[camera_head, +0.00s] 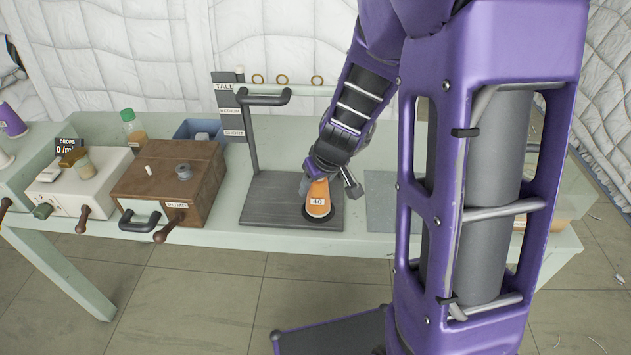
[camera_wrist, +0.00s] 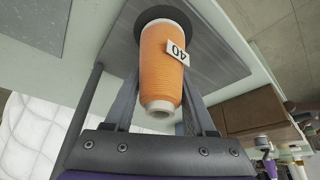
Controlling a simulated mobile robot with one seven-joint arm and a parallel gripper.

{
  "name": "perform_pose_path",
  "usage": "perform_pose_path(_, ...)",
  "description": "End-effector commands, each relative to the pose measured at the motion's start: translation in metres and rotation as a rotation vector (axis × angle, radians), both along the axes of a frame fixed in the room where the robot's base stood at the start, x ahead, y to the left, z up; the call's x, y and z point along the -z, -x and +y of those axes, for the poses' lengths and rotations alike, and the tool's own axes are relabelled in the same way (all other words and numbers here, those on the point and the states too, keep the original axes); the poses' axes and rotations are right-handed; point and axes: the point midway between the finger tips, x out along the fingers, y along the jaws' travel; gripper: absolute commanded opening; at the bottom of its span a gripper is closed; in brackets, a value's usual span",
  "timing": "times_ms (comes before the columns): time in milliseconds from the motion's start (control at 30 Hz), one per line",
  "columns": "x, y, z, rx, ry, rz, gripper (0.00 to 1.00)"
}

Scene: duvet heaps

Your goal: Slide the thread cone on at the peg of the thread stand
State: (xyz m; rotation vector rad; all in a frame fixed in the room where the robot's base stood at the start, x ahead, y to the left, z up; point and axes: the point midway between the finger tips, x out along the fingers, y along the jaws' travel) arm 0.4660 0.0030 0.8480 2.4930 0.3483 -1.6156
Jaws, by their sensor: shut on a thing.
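The orange thread cone (camera_head: 318,196) carries a white tag reading 40. It stands upright, or nearly so, over a dark round disc on the thread stand's dark grey base (camera_head: 265,198). My gripper (camera_head: 319,183) is shut on the cone from above. In the wrist view the cone (camera_wrist: 165,65) sits between my two fingers (camera_wrist: 158,100), with its pale narrow end toward the camera. The peg is not visible, and I cannot tell whether it is inside the cone. The stand's post (camera_head: 250,135) rises at the back left with an arm on top.
A brown wooden box (camera_head: 170,183) with a handle stands left of the stand. A cream box (camera_head: 80,185), a green-capped bottle (camera_head: 132,128) and a blue bin (camera_head: 198,130) are farther left and back. A grey mat (camera_head: 380,200) lies to the right.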

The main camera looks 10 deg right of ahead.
Motion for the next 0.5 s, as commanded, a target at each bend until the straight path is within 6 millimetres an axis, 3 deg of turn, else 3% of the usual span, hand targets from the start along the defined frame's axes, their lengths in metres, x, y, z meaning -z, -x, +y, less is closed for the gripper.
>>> perform_pose_path(333, 0.0083, 0.0002, -0.0003, 0.002, -0.001, 0.0, 0.0)
perform_pose_path(367, 0.0078, 0.0, -0.0001, 0.001, -0.001, -0.001, 0.61)
perform_pose_path(500, 0.0078, 0.0, -0.0001, 0.001, 0.0, 0.0, 0.86)
